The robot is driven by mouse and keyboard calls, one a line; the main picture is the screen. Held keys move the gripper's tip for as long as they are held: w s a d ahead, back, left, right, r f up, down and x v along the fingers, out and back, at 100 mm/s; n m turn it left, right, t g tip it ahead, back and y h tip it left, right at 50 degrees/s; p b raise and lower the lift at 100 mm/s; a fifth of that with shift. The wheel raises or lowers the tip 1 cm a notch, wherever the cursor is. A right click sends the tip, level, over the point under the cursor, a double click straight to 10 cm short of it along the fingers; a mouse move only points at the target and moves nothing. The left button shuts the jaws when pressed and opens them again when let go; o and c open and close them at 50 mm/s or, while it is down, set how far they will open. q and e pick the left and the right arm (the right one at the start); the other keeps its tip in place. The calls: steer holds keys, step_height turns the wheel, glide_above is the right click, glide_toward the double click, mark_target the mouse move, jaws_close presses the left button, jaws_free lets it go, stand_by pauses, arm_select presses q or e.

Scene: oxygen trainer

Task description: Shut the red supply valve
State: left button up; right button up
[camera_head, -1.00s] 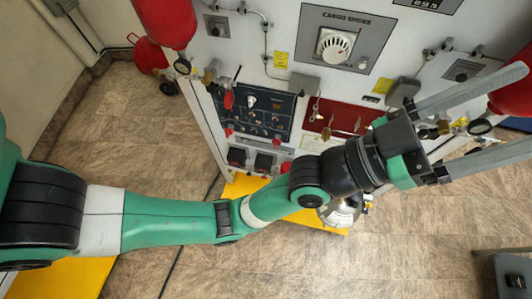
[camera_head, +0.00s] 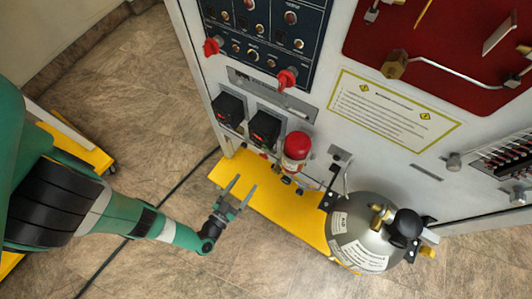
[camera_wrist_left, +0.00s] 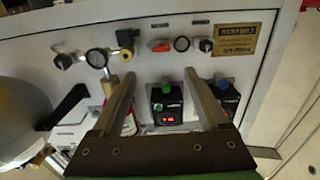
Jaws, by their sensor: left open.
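In the left wrist view, a small red-handled valve (camera_wrist_left: 160,46) is on the white panel, above and between my fingertips. I cannot tell for sure that it is the supply valve. My left gripper (camera_head: 241,188) is open and empty in the head view, over the yellow base and below the panel's lower edge. Its two fingers also show in the left wrist view (camera_wrist_left: 159,78), apart from the red handle. My right gripper is out of view.
A silver cylinder (camera_head: 362,232) stands on the yellow base (camera_head: 285,215), right of my gripper. A red-topped bottle (camera_head: 297,148) and two black boxes with red displays (camera_head: 265,127) are above the gripper. A gauge (camera_wrist_left: 97,58) is left of the red handle.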

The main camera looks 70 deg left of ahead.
mark_target(263, 157)
arm_select(q)
steer(key=b+x, duration=0.3)
steer(key=x, duration=0.8)
steer(key=shift+a+b, duration=0.3)
steer(key=shift+b, duration=0.1)
jaws_close()
